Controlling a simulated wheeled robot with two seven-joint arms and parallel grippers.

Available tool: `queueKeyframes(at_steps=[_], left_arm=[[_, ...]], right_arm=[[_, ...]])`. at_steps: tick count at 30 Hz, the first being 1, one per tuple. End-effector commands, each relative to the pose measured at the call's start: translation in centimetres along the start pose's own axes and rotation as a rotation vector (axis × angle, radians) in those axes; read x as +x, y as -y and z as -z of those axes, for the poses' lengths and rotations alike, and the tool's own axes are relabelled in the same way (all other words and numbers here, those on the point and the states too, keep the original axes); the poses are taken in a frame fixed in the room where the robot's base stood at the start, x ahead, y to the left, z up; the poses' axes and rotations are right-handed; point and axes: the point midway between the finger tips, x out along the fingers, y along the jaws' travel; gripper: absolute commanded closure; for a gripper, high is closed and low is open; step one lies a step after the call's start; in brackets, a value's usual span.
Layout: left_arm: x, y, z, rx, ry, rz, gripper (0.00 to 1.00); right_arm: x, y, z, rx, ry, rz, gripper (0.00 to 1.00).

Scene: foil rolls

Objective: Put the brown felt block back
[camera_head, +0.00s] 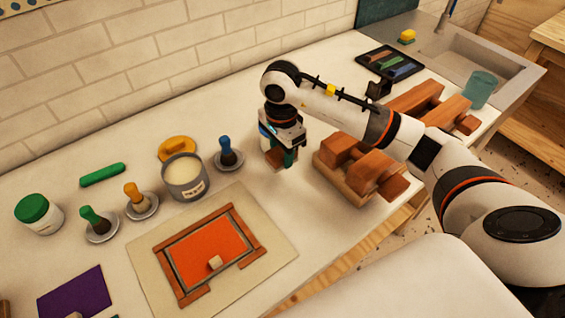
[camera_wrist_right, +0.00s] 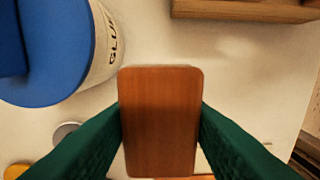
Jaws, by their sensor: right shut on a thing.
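My right gripper (camera_head: 283,160) is shut on a brown block with rounded corners, which I take to be the brown felt block (camera_head: 274,158). In the right wrist view the block (camera_wrist_right: 160,125) stands between the two dark green fingers, its broad brown face showing faint grain. The gripper points down over the pale worktop, left of the wooden tray of blocks and right of the blue-handled tool. I cannot tell whether the block touches the worktop. My left gripper is not in view.
A blue-lidded glue jar (camera_wrist_right: 52,50) is close beside the block. A wooden tray (camera_head: 333,180) holds brown blocks. A blue-handled tool (camera_head: 226,148), a grey can (camera_head: 186,188) and a framed orange panel (camera_head: 200,245) lie left. A black tray (camera_head: 371,57) is at the back.

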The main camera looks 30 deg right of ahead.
Motion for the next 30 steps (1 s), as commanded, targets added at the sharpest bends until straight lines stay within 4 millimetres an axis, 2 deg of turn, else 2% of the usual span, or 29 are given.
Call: queueKeyframes(at_steps=[5,15,26,27,30], left_arm=[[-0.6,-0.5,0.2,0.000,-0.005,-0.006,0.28],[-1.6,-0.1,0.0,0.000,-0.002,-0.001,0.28],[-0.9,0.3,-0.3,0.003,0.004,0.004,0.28],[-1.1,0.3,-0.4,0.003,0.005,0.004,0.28],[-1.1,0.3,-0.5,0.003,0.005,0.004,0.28]], right_arm=[[1.9,0.0,0.0,-0.001,-0.001,0.001,0.78],[5.6,0.0,0.0,-0.001,0.000,0.000,0.78],[6.2,-0.1,-0.1,-0.002,0.002,-0.003,0.78],[6.0,-0.1,0.0,-0.002,0.001,-0.002,0.53],[6.0,0.0,0.0,-0.002,0.001,-0.002,0.38]])
